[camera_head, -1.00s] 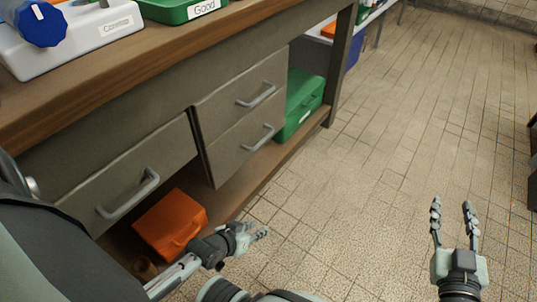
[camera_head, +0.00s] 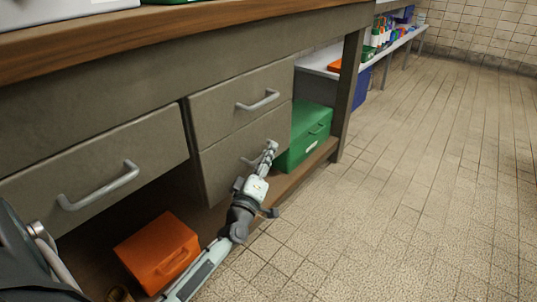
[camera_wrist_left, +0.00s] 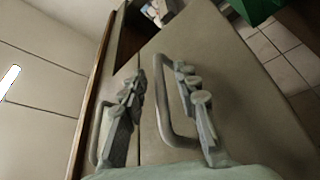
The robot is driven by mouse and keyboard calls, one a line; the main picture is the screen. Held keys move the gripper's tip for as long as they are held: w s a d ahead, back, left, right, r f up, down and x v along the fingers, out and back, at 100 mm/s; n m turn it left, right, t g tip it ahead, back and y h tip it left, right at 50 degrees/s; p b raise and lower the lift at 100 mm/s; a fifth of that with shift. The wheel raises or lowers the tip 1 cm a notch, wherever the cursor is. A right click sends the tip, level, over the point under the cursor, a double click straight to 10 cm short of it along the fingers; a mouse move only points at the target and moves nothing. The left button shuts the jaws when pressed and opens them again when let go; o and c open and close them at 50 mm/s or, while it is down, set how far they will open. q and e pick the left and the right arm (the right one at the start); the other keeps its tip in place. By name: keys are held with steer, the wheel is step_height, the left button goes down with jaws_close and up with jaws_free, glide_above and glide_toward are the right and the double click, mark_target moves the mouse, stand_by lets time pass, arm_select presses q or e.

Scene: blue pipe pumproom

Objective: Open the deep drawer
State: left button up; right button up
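The lower drawer (camera_head: 228,168) of the stacked right-hand pair is shut, with a grey face that looks taller than the one above. Its bar handle (camera_head: 249,161) is partly hidden by my left gripper (camera_head: 269,153). In the left wrist view this handle (camera_wrist_left: 164,115) lies between the spread fingers of my left gripper (camera_wrist_left: 161,72), which is open. I cannot tell whether a finger touches the bar. The upper drawer (camera_head: 225,105) with its handle (camera_head: 258,100) is also shut. My right gripper is out of view.
A wide drawer (camera_head: 110,150) at the left is shut. An orange box (camera_head: 160,250) and a green box (camera_head: 307,135) stand on the low shelf under the workbench. The tiled floor (camera_head: 400,200) at the right is clear.

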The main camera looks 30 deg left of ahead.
arm_select(q)
steer(key=shift+w+a+r, duration=0.1)
steer(key=shift+w+a, duration=0.05)
steer(key=shift+w, duration=0.55)
jaws_close()
